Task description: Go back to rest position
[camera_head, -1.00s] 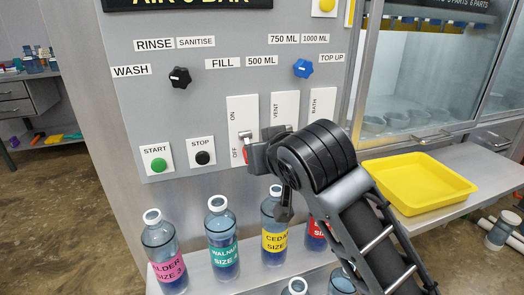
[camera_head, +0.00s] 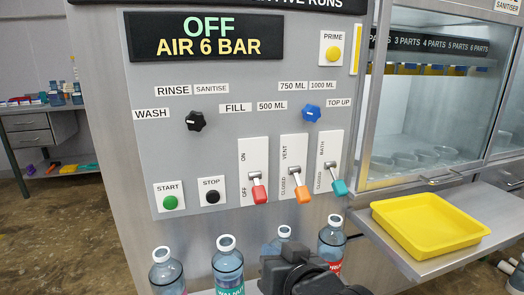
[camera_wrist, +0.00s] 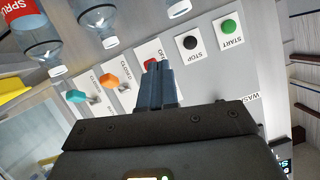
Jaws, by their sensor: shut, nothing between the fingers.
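My gripper (camera_wrist: 158,80) is shut and empty in the wrist view, its fingers together in front of the panel near the red lever. In the head view my arm's black wrist part shows low at the bottom centre, below the panel; the fingers cannot be made out there. The grey control panel (camera_head: 225,130) has a red lever (camera_head: 259,193) down at OFF, an orange lever (camera_head: 302,195) and a teal lever (camera_head: 339,187), both down at CLOSED. The display (camera_head: 205,35) reads OFF, AIR 6 BAR.
Several capped bottles stand below the panel, such as one at the left (camera_head: 167,272) and one with a red label (camera_head: 331,240). A yellow tray (camera_head: 430,225) lies on a ledge at the right beside a glass cabinet (camera_head: 420,110). A black knob (camera_head: 195,121) and blue knob (camera_head: 311,112) protrude.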

